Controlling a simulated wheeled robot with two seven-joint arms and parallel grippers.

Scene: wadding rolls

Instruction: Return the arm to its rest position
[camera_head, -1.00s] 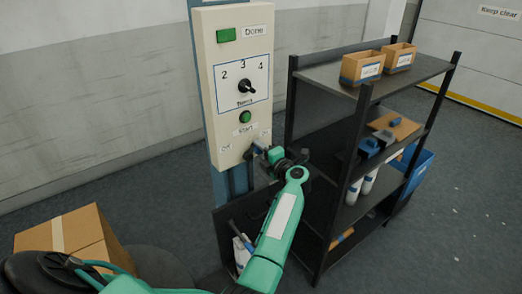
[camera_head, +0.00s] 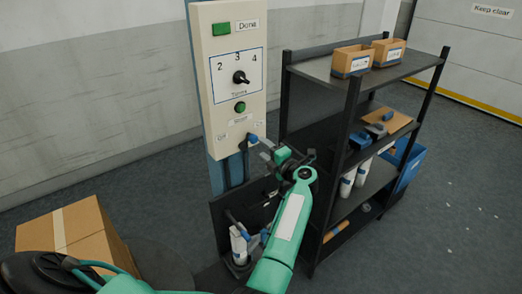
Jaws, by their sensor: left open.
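My left arm comes up from the bottom of the view, green with a white plate on the forearm. My left gripper (camera_head: 267,149) is open and empty at the lower right corner of a cream control panel (camera_head: 229,90). Its fingers are small in the picture and lie just right of the panel's blue-tipped switch (camera_head: 252,138), apart from it as far as I can tell. The panel also has a black dial (camera_head: 240,77), a green start button (camera_head: 240,107) and a green Done lamp (camera_head: 221,28). My right gripper is out of view.
A dark shelf rack (camera_head: 352,109) stands close to the right of my arm, with bins, tools and white bottles. A dark holder (camera_head: 218,213) with white and blue items stands below the panel. A cardboard box (camera_head: 75,233) is at lower left.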

